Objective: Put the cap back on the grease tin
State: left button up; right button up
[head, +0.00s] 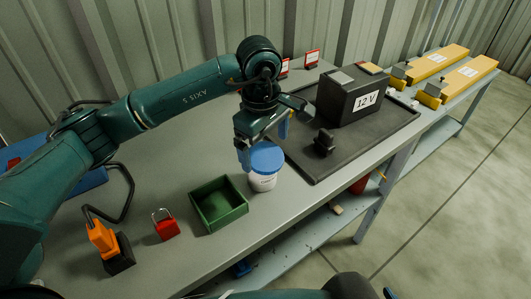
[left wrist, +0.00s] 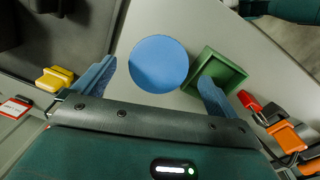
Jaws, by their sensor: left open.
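The grease tin (head: 262,183) is a white, labelled tin standing upright on the grey bench. The blue round cap (head: 266,157) lies over its top in the head view; I cannot tell whether it is seated fully. In the left wrist view the cap (left wrist: 158,64) shows as a full blue disc and hides the tin under it. My left gripper (head: 264,146) is open just above the cap, pointing down. Its two blue fingers (left wrist: 157,84) stand apart, one to each side of the disc, with no visible grip on it. My right gripper does not show.
A green open box (head: 219,204) stands close left of the tin. A red padlock (head: 165,225) and an orange-and-black item (head: 108,244) lie further left. A black tray (head: 376,143) with a 12 V battery (head: 345,98) is at the right. The bench's front edge is near.

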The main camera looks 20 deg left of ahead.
aim_at(266, 156)
pick_arm(q)
jog(key=shift+w+f, duration=0.15)
jog(key=shift+f, duration=1.25)
jog(key=c, duration=1)
jog(key=shift+c, duration=0.5)
notch_tip(266, 156, up, 10)
jog(key=shift+r+b, duration=0.1)
jog(key=shift+b, duration=0.55)
